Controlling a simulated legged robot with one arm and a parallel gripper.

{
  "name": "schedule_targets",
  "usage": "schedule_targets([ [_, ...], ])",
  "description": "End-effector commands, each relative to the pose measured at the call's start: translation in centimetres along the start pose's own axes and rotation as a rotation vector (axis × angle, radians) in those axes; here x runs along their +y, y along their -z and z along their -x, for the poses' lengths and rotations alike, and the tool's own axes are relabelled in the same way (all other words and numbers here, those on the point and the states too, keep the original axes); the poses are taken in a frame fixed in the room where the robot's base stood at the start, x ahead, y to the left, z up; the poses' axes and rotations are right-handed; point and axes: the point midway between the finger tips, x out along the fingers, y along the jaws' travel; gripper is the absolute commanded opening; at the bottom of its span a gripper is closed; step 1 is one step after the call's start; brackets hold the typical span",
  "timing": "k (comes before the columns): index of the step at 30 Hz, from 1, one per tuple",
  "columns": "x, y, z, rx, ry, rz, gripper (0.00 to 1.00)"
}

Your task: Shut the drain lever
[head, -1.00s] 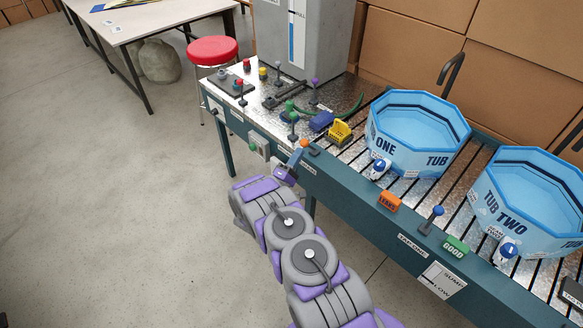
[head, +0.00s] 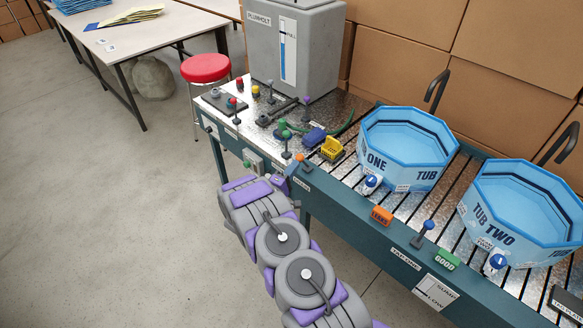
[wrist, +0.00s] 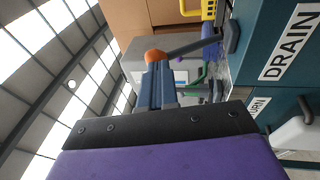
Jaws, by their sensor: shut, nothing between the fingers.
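The drain lever (head: 305,157) has an orange knob and stands at the front edge of the bench. In the wrist view its orange knob (wrist: 154,56) shows just beyond my fingertips, and its grey rod runs right to a dark base beside the DRAIN label (wrist: 290,42). My gripper (head: 291,168) is at the bench edge, just left of the knob. In the wrist view my gripper (wrist: 156,78) is shut with nothing between its fingers, its tips at or very near the knob. I cannot tell whether they touch.
Tub one (head: 405,190) and tub two (head: 525,225) stand on the slatted bench to the right. An orange LEAKS block (head: 381,215), a blue-knobbed lever (head: 426,230) and a green GOOD block (head: 446,261) line the front edge. A yellow basket (head: 332,149) lies behind the drain lever.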

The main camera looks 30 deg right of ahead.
Motion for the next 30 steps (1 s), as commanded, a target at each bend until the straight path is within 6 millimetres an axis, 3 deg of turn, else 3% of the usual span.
schedule_targets([
  [12,2.5,-0.6,-3.1,-0.002,0.184,-0.036,0.0],
  [30,2.6,-1.1,-5.5,0.0,0.43,-0.081,0.0],
])
